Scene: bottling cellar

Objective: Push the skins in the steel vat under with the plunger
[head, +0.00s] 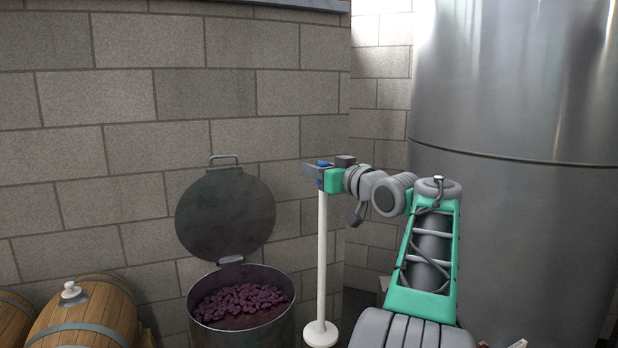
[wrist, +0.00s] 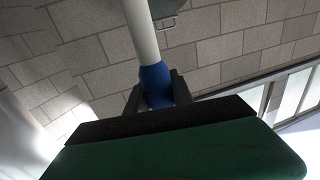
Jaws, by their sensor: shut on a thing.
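The steel vat (head: 244,326) stands open at lower left in the head view, its round lid (head: 225,214) tilted up behind it. Dark purple skins (head: 240,303) lie inside, heaped at the surface. My gripper (head: 322,176) is shut on the blue grip of the plunger (head: 321,262), near the top of its white pole. The plunger hangs upright, to the right of the vat and apart from it in the picture, with its round white disc at the bottom. In the wrist view the blue grip (wrist: 156,84) sits between my dark fingers, and the white pole runs up from it.
Wooden barrels (head: 93,310) lie left of the vat, one with a pale bung on top. A block wall (head: 120,140) stands close behind. A large steel tank (head: 520,110) fills the right side. Open space shows between vat and plunger.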

